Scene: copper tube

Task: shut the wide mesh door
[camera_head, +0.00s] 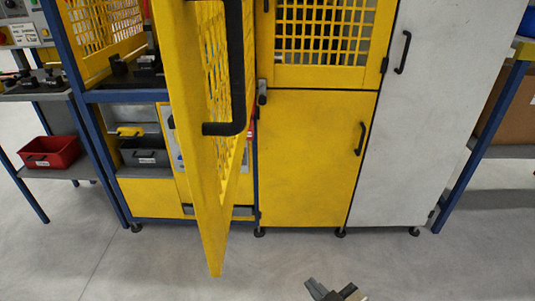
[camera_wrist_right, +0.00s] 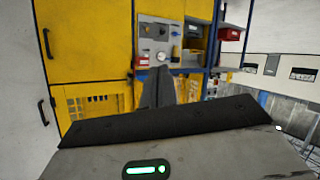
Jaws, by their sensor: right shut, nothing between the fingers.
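The wide mesh door (camera_head: 205,150) stands open in the head view. It juts out from the cabinet toward me and shows almost edge-on, with yellow mesh and a large black handle (camera_head: 238,80) on its right-hand face. My right gripper (camera_head: 333,292) shows only by its tip at the bottom edge, to the right of the door's lower corner and apart from it. It is shut and empty. In the right wrist view its dark fingers (camera_wrist_right: 158,88) are together, pointing at the cabinet, which appears upside down. My left gripper is not in view.
Beside the door are a closed yellow lower door (camera_head: 308,150), a yellow mesh panel (camera_head: 325,30) above it and a tall white door (camera_head: 410,120). A red bin (camera_head: 50,152) sits on a shelf at the left. The grey floor (camera_head: 120,265) in front is clear.

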